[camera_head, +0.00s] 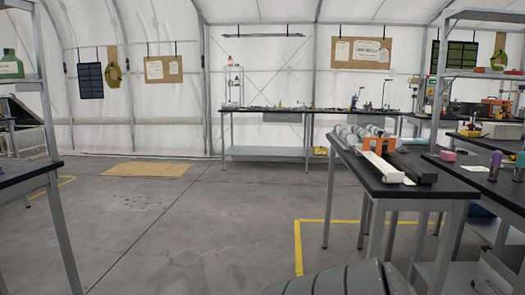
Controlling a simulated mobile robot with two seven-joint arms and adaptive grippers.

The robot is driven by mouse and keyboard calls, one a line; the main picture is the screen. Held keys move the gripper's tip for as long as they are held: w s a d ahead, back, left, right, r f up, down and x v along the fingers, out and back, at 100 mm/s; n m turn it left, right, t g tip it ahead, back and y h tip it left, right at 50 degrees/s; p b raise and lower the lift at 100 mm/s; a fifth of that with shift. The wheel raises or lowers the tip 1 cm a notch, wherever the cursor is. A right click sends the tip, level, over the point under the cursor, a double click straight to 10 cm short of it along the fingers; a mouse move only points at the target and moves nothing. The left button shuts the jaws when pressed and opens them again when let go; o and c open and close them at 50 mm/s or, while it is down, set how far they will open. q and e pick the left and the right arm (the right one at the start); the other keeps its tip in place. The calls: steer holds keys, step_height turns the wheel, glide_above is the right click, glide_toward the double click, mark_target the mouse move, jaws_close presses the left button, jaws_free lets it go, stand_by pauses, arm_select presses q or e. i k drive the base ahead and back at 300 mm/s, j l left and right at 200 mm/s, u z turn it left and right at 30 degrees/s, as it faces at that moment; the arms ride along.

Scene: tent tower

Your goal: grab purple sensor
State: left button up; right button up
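A small upright piece with a purple top (496,158) and a metallic lower part stands on the dark-topped table (470,177) at the right. It looks like the purple sensor. A similar piece with a blue-green top (521,159) stands to its right, partly cut by the picture edge. Neither of my grippers shows in the head view.
A pink block (447,156) sits left of the purple-topped piece. A nearer table holds a white bar (383,167), a black bar (412,168) and an orange part (380,142). A long bench (265,109) stands at the back. The floor (190,220) at centre-left is open.

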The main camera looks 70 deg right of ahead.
mark_target(497, 156)
steer(key=i+z, duration=0.1)
steer(key=z, duration=3.55)
